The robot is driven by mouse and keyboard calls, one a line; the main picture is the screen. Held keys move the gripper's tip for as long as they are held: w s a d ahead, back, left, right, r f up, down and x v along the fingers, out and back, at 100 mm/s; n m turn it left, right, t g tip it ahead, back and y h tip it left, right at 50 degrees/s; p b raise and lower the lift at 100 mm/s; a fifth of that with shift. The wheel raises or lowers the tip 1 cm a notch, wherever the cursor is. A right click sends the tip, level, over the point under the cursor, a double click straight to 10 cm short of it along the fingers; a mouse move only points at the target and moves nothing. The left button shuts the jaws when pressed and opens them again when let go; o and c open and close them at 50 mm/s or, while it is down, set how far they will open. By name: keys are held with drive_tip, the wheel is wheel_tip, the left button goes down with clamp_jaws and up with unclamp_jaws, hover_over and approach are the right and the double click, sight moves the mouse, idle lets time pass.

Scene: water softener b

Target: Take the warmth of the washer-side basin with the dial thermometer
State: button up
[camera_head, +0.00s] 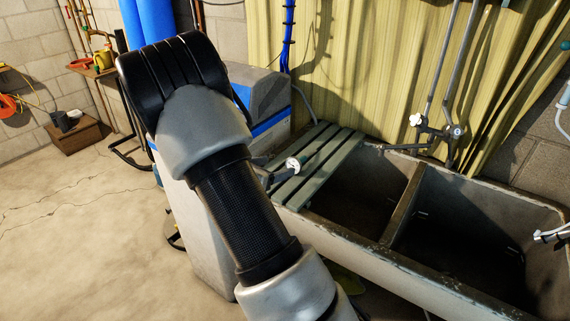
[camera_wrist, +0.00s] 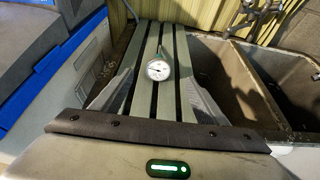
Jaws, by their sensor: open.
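The dial thermometer (camera_head: 292,164) lies on a green slatted rack (camera_head: 333,147) across the left end of a double sink. Its round white dial also shows in the wrist view (camera_wrist: 158,70), facing the camera, with a short green part beyond it. My gripper (camera_wrist: 157,86) is open, one finger on each side in the picture, with the dial between or just beyond the tips. In the head view my arm hides most of the gripper. The left basin (camera_head: 366,197) is partly under the rack; the right basin (camera_head: 465,240) is uncovered. No washer shows, so I cannot tell which is washer-side.
A grey cabinet with blue trim (camera_head: 268,100) stands left of the sink. A tap with pipes (camera_head: 440,131) rises behind the basins, before a yellow curtain (camera_head: 375,65). A divider (camera_head: 404,203) separates the basins. The floor at left is mostly clear.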

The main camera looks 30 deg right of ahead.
sight(302, 157)
drive_tip(key=shift+w+d+f, duration=0.2)
drive_tip(key=shift+d+f, duration=0.1)
drive_tip(key=b+x, duration=0.1)
drive_tip(key=x, duration=1.5)
drive_tip(key=shift+w+d, duration=0.2)
drive_tip(key=shift+d, duration=0.05)
drive_tip(key=c, duration=1.1)
